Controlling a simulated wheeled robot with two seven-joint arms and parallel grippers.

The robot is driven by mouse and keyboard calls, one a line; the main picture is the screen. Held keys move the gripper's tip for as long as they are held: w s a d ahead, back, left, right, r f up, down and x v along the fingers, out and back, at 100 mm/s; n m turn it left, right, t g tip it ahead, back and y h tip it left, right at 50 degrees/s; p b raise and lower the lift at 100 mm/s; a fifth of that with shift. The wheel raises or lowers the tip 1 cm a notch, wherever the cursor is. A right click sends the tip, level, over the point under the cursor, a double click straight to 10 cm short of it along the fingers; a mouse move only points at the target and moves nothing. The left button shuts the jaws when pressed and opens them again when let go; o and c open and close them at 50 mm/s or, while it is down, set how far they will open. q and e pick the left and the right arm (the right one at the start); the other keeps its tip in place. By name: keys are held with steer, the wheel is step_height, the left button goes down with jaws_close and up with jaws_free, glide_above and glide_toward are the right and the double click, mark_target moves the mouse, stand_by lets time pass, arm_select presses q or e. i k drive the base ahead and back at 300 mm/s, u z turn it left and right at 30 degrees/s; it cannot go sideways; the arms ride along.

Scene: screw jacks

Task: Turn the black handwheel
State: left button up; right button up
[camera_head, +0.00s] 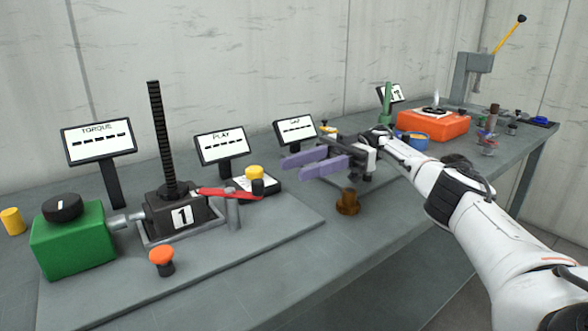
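A black round wheel (62,207) with a white mark lies flat on top of a green box (73,242) at the left. The box joins by a grey shaft (127,219) to a black screw jack (178,214) marked 1, whose tall dark threaded screw (160,135) stands upright. My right gripper (292,166) has purple fingers, spread apart with nothing between them. It is over the middle of the bench, well to the right of the green box and apart from it. My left gripper is not in view.
A red lever (225,193), an orange-topped button (161,256) and a yellow-topped button (255,174) are near the jack. A brown cylinder (347,203) stands below my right gripper. Displays (98,143) line the back. An orange box (432,123) is farther right. The bench front is mostly clear.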

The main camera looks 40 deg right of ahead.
mark_target(64, 208)
steer(key=k, duration=1)
